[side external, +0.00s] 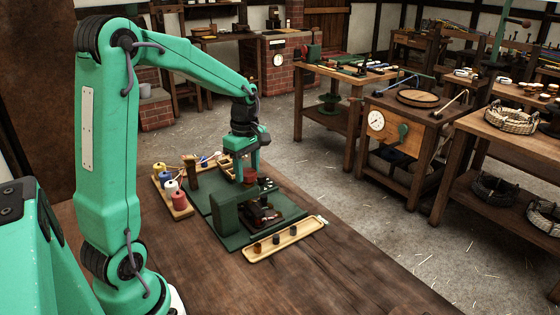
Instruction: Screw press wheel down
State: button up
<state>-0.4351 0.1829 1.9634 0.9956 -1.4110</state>
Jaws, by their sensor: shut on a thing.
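A small press with a dark green frame (227,212) stands on the green mat (232,239) on the near table. Its reddish-brown press wheel (250,177) is at the top. My gripper (249,170) points straight down over the press, with its fingers at the wheel. It is shut on the wheel. The finger contact is small in this view and the arm hides part of it. Dark brown parts (263,216) sit in the press under the wheel. How far they are from the screw end cannot be told.
A wooden tray with several coloured spools (179,199) lies left of the mat. A pale wooden tray (265,250) with small dark pieces lies in front. The table's right edge is close by. The brown table (330,280) is bare at the front.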

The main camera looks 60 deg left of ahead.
aim_at(247, 172)
jog(key=m, duration=0.5)
jog(key=shift+r+m, duration=0.1)
jog(key=shift+m, duration=0.2)
jog(key=m, duration=1.2)
jog(key=shift+m, duration=0.4)
jog(key=m, duration=0.5)
jog(key=shift+m, duration=0.4)
jog(key=o, duration=1)
jog(key=shift+r, duration=0.1)
jog(key=shift+r, duration=3.8)
